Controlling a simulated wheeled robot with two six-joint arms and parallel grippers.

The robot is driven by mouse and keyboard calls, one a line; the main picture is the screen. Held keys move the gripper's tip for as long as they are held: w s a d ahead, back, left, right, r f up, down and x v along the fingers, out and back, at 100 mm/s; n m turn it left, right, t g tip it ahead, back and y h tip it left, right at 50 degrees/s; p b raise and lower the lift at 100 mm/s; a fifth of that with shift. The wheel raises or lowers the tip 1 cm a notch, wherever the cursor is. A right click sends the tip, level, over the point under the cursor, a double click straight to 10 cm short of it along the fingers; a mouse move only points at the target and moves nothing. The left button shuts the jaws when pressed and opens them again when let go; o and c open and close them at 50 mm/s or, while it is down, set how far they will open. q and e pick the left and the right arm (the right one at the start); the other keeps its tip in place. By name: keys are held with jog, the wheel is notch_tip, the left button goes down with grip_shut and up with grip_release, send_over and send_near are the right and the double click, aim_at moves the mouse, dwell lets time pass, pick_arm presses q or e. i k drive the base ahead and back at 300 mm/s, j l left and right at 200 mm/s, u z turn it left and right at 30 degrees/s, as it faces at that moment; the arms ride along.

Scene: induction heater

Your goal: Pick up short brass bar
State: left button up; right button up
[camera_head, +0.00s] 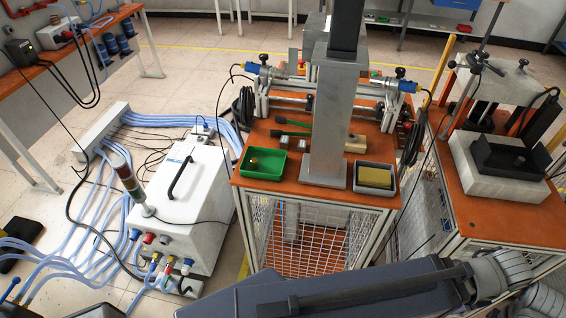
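A small brass-coloured piece (253,161), which looks like the short brass bar, is in the green tray (279,166) at the front left of the orange-topped bench (290,192). It is too small for me to tell its exact shape or whether it stands or lies. Neither of my grippers shows in the head view. A dark grey arm link of mine crosses the bottom of the picture, in front of the bench.
A grey tray (358,188) with a yellow block (376,178) is at the bench's front right. A tall grey upright (327,120) stands between the trays and hides part of the bench. Green-handled tongs (292,122) lie behind the green tray. A white machine (185,205) stands left.

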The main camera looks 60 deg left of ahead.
aim_at(255, 164)
jog(key=u, duration=2.75)
jog(key=l+u, duration=0.1)
jog(key=l, duration=0.65)
